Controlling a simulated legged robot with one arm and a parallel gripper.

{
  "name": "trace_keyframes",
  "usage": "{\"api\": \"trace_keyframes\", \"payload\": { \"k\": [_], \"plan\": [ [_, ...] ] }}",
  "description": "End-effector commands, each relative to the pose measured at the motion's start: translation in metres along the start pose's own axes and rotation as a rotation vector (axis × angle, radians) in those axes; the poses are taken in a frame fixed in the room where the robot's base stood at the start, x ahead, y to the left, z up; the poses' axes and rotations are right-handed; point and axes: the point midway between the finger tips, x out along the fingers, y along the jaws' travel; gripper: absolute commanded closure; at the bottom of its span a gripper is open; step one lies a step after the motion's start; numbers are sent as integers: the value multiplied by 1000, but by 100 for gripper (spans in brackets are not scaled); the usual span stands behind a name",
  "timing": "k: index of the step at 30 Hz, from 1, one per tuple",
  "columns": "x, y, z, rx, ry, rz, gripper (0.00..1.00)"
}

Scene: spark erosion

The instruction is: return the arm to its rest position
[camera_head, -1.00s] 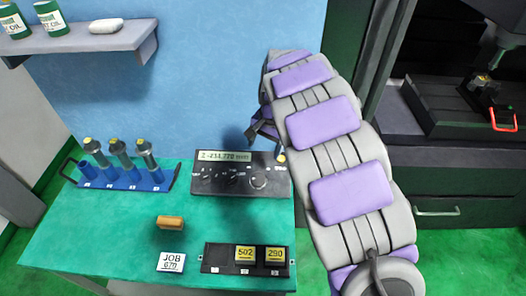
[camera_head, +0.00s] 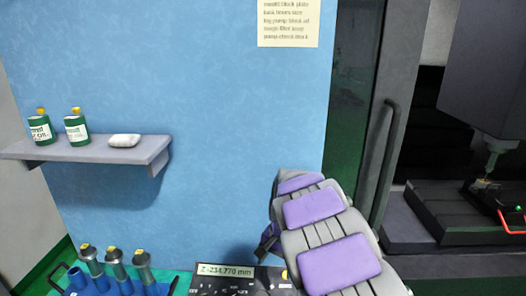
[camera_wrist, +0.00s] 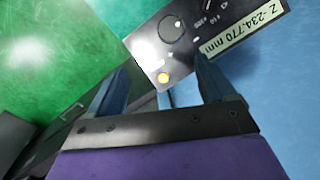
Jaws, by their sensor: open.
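My arm (camera_head: 325,235), grey with purple pads, reaches up from the lower right in the head view. Its far end bends down toward the bench. My gripper (camera_wrist: 168,88) shows two blue fingers spread apart in the wrist view, with nothing held between them. It is only a dark, partly hidden shape (camera_head: 268,240) in the head view. A dark readout box (camera_head: 240,281) with a display reading Z -234.770 mm lies by the gripper. Its yellow button (camera_wrist: 164,77) appears between the fingers. I cannot tell the gap between fingers and box.
A blue rack (camera_head: 75,280) with several grey cylinders stands at lower left. A machine (camera_head: 490,120) fills the right. A note (camera_head: 288,20) hangs on the wall.

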Motion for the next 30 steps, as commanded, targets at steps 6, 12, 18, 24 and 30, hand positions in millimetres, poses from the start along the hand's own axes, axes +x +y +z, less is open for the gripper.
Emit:
{"api": "trace_keyframes", "payload": {
  "k": [6,12,18,24,30],
  "plan": [
    [-44,66,37,-25,7,49,17],
    [-71,122,86,-77,-13,85,17],
    [-84,173,147,-158,-50,110,17],
    [-84,217,211,-271,-96,128,17],
    [-77,251,263,-386,-133,144,17]
  ]
}}
